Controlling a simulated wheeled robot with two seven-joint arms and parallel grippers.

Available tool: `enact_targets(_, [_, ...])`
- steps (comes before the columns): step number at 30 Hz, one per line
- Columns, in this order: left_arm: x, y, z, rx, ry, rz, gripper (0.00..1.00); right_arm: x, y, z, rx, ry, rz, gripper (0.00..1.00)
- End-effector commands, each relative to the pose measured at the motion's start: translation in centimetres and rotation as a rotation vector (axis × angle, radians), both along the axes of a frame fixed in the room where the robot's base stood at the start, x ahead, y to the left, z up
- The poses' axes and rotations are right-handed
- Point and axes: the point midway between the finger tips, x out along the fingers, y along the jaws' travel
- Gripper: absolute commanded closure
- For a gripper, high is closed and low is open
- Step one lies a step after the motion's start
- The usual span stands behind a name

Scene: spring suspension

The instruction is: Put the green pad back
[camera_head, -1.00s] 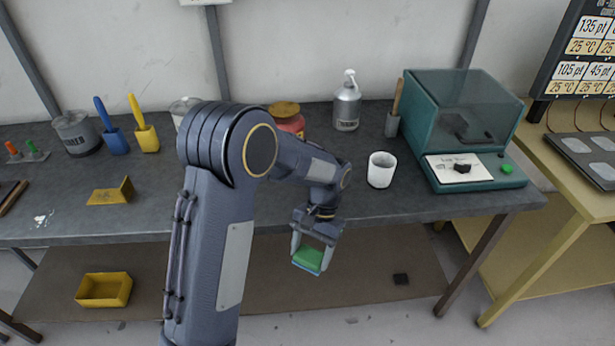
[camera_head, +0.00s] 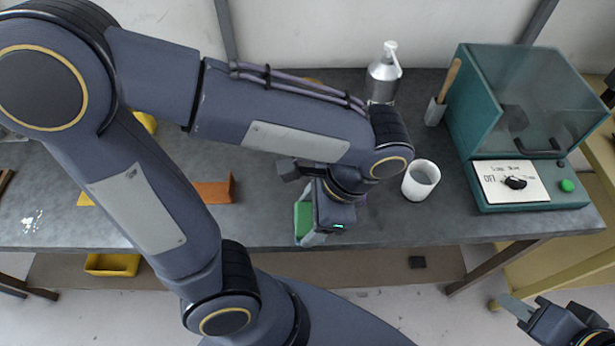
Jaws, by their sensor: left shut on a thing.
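The green pad (camera_head: 302,221) is in my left gripper (camera_head: 308,232), which is shut on it. The pad shows as a green strip beside the gripper's fingers, and part of it is hidden. The gripper is at the front edge of the grey workbench (camera_head: 400,235), left of the white cup (camera_head: 421,180). I cannot tell whether the pad touches the bench. My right gripper (camera_head: 516,308) is at the lower right, in front of the bench, partly cut off by the frame. Its jaw opening is unclear.
An orange-brown block (camera_head: 214,191) stands left of my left gripper. A silver bottle (camera_head: 382,78), a holder with a wooden handle (camera_head: 436,108) and a teal box with a clear cover (camera_head: 525,115) stand at the back and right. A yellow bin (camera_head: 112,264) is below.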

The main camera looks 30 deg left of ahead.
Motion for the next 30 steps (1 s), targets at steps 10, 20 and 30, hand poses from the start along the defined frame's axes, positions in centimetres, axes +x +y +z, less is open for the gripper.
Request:
enact_targets(10, [4.4,2.7,-2.1,0.003,0.006,-0.006,0.55,0.0,0.0,0.9,0.000,0.000,0.000,0.69])
enact_targets(20, [10.1,5.9,-7.3,0.003,0.007,-0.011,0.55,0.0,0.0,1.7,0.000,0.000,0.000,0.69])
enact_targets(30, [12.1,6.9,-10.4,0.001,0.004,-0.013,0.55,0.0,0.0,1.9,0.000,0.000,0.000,0.69])
